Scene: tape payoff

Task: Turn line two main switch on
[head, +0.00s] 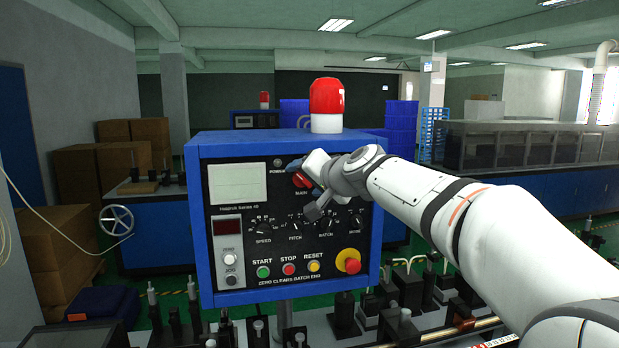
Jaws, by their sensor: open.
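A blue control box (195,235) with a black panel face stands in front of me. Its red rotary main switch (301,180) is at the upper middle of the panel, above a label that is partly covered and seems to read MAIN. My gripper (306,186) is open at this switch, with one finger above left of it and the other below right. Contact cannot be told. The wrist hides the panel's upper right part. The switch's exact setting is hard to read.
A red beacon (326,97) tops the box. Below the switch are black knobs (264,227), green, red and yellow buttons (288,269) and a red emergency stop (348,261). A similar blue box (254,119) with a beacon stands behind. Machine parts crowd the bench below.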

